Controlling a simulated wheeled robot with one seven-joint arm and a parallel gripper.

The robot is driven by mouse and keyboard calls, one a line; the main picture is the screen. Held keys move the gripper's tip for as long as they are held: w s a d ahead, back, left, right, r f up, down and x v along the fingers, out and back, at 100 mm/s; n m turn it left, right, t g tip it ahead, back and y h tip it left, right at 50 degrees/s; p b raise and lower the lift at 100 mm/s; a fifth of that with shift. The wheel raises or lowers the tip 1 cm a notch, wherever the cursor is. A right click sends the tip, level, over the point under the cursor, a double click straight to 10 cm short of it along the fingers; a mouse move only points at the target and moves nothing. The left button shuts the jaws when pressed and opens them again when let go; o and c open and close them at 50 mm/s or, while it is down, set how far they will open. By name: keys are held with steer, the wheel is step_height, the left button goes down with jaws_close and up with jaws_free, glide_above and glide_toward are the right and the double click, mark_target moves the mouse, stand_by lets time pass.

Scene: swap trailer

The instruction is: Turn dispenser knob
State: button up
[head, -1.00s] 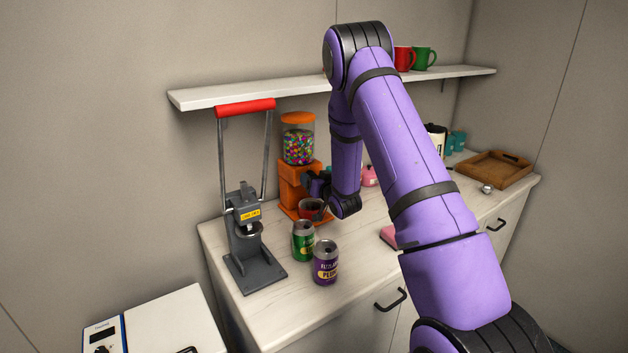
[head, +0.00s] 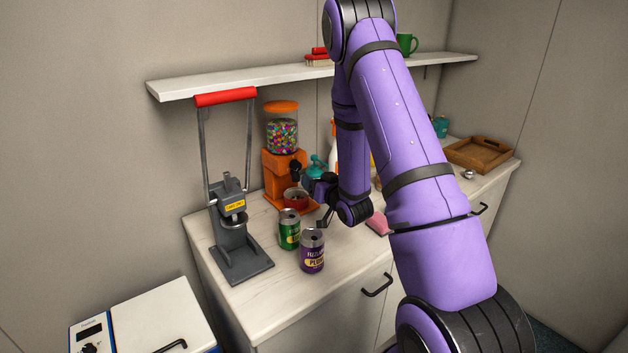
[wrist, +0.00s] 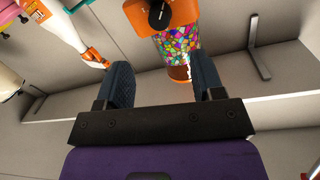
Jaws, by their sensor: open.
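The orange candy dispenser (head: 282,168) stands on the counter against the back wall, its clear globe full of colored candies.
A green can (head: 289,230) and a purple can (head: 312,252) stand in front of the dispenser. A grey can crusher (head: 238,240) with a red handle stands left. A shelf (head: 220,82) runs above. A wooden tray (head: 480,155) lies at the right.

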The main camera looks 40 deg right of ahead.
mark_target(298, 167)
steer(key=w+n, duration=0.1)
steer(key=w, duration=0.2)
steer(key=w+n, duration=0.1)
steer(key=w, duration=0.3)
steer(key=w+n, duration=0.1)
steer(key=w, duration=0.2)
steer(key=shift+w+d+f, duration=0.2)
steer(key=shift+w+d, duration=0.05)
steer(key=shift+w, duration=0.1)
stand_by(0.3)
steer(key=c, duration=0.9)
